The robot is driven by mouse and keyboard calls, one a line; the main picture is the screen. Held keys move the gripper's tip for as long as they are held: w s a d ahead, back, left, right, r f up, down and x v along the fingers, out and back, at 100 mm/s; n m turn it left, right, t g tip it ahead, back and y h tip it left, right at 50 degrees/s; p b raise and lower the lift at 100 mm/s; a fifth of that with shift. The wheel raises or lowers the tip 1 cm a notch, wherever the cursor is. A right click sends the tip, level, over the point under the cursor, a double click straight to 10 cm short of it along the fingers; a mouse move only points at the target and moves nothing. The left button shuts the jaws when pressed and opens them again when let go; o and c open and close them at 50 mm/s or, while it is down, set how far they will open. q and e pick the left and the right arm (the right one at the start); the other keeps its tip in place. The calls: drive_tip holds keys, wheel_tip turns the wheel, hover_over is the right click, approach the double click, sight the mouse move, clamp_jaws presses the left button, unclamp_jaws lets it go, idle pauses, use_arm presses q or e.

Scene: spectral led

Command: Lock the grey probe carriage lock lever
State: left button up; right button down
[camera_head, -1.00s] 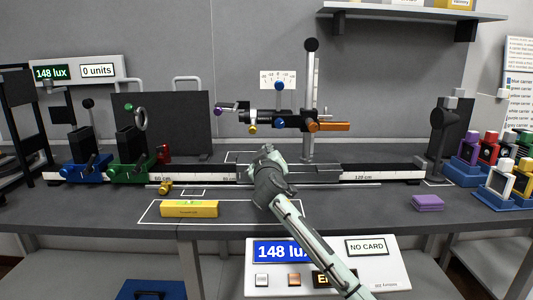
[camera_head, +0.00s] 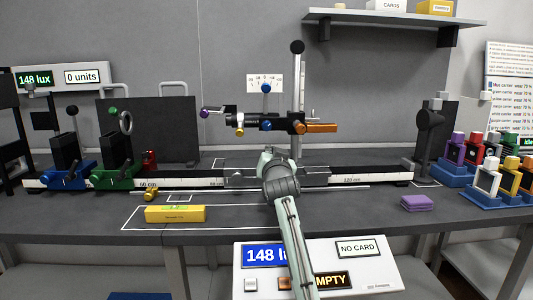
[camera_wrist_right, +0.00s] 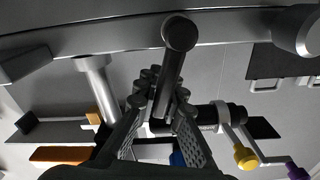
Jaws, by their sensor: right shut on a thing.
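The grey probe carriage (camera_head: 240,180) sits on the rail under the post with the probe arm (camera_head: 262,123). My right gripper (camera_head: 268,157) is at the carriage and hides part of it in the head view. In the right wrist view a dark grey lever (camera_wrist_right: 177,45) with a round end runs in between the fingers of my right gripper (camera_wrist_right: 162,90). The fingers are closed around its lower part. The lever's far end is hidden by the fingers, and the lever is hidden behind the gripper in the head view. My left gripper is not in view.
The blue carriage (camera_head: 65,175) and green carriage (camera_head: 115,175) stand on the rail at the left. Colored holders (camera_head: 485,180) crowd the right end. The probe arm overhangs the gripper.

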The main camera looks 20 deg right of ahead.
drive_tip(key=m, duration=0.1)
drive_tip(key=d+m, duration=0.1)
drive_tip(key=shift+s+f+m, duration=0.2)
drive_tip(key=shift+f+m, duration=0.05)
drive_tip(key=shift+m, duration=0.05)
drive_tip(key=shift+d+f+m+p, duration=0.2)
drive_tip(key=shift+d+m+p, duration=0.15)
drive_tip(key=shift+m, duration=0.25)
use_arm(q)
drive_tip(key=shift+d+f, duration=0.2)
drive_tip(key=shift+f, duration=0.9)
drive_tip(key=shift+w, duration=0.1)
use_arm(e)
drive_tip(key=c, duration=1.6)
unclamp_jaws()
drive_tip(key=shift+s, duration=0.1)
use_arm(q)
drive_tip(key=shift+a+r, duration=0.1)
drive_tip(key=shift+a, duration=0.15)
use_arm(e)
drive_tip(key=shift+v, duration=3.75)
drive_tip(key=shift+r, duration=0.1)
